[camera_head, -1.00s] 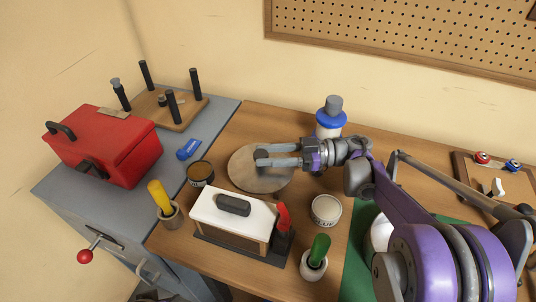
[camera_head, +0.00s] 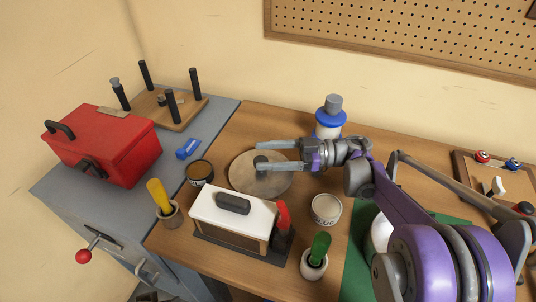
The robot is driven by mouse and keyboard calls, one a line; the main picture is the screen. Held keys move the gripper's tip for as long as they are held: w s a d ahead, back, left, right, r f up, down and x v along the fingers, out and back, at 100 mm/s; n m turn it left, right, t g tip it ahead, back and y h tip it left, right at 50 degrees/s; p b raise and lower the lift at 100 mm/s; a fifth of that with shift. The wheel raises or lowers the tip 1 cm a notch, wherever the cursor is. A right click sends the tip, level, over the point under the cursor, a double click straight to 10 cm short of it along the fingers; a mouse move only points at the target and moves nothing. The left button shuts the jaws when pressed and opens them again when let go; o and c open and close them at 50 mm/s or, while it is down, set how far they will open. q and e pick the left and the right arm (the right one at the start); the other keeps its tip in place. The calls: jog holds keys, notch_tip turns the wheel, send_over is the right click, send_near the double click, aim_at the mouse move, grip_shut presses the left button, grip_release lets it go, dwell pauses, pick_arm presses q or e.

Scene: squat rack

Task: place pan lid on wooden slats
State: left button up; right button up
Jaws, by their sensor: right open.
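The round disc (camera_head: 257,184) with a small dark knob, which looks like the pan lid, lies flat at the back of the brown wooden bench top. My right gripper (camera_head: 259,157) reaches in from the right and is open, its two fingers spread on either side of the knob. The fingers hide part of the disc. Whether the surface under the disc is the wooden slats I cannot tell; no separate slats show clearly. My left gripper is not in view.
A blue-and-white bottle (camera_head: 328,124) stands behind my right gripper. A tin (camera_head: 200,172), a white-topped box (camera_head: 232,208) and a glue tub (camera_head: 326,209) stand around the disc. A red toolbox (camera_head: 110,145) and a board with black posts (camera_head: 181,115) are at left.

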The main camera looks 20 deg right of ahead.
jog(key=shift+s+a+f, duration=0.15)
jog(key=shift+f, duration=0.15)
jog(key=r+v, duration=0.1)
jog(key=v, duration=1.1)
jog(key=shift+w+p, duration=0.2)
jog(key=shift+p, duration=0.2)
